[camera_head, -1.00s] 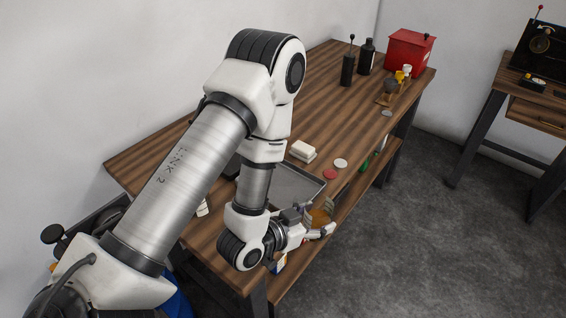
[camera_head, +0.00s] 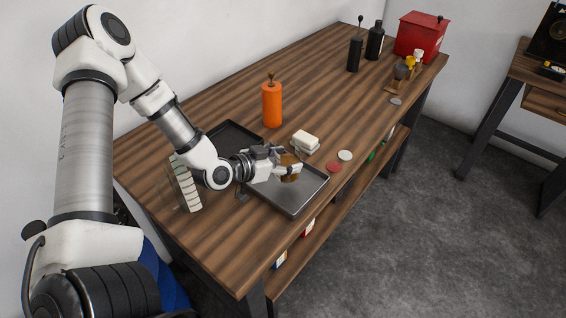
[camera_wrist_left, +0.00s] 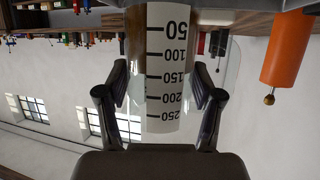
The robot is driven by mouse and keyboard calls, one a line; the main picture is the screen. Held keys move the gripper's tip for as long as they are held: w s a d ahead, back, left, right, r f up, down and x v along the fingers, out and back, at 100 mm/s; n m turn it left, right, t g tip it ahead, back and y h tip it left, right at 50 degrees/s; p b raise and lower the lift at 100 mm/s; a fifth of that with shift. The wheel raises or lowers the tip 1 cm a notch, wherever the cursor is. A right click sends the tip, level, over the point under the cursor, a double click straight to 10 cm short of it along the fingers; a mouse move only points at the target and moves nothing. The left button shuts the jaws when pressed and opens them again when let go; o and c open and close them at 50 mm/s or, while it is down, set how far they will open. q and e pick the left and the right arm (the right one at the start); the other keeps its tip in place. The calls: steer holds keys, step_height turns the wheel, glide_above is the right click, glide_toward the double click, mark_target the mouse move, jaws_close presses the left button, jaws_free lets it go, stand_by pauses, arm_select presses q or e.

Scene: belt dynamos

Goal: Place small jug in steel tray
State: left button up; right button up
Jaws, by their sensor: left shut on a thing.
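My left gripper (camera_head: 286,167) is shut on the small jug (camera_head: 289,159), an amber see-through vessel seen partly behind the fingers. In the left wrist view the jug (camera_wrist_left: 163,75) stands between both fingers, and its white scale strip reads 50 to 250 upside down. The steel tray (camera_head: 294,209), a shallow grey rectangle, lies at the table's front edge. The gripper and jug are over the tray's back part. Whether the jug's base touches the tray is hidden. My right gripper is not in view.
A black tray (camera_head: 223,129) lies behind the wrist. An orange bottle (camera_head: 272,105) and stacked white blocks (camera_head: 306,139) stand behind. Red (camera_head: 333,167) and white (camera_head: 345,155) discs lie right of the steel tray.

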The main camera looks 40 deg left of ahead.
arm_select(q)
steer(key=f, duration=0.3)
steer(key=shift+w+a+f, duration=0.2)
steer(key=shift+a+f, duration=0.15)
steer(key=shift+a, duration=0.05)
steer(key=shift+w+f, duration=0.2)
steer(key=shift+s+r, duration=0.1)
steer(key=shift+s, duration=0.15)
steer(key=o, duration=1.3)
steer(key=shift+o, duration=1.4)
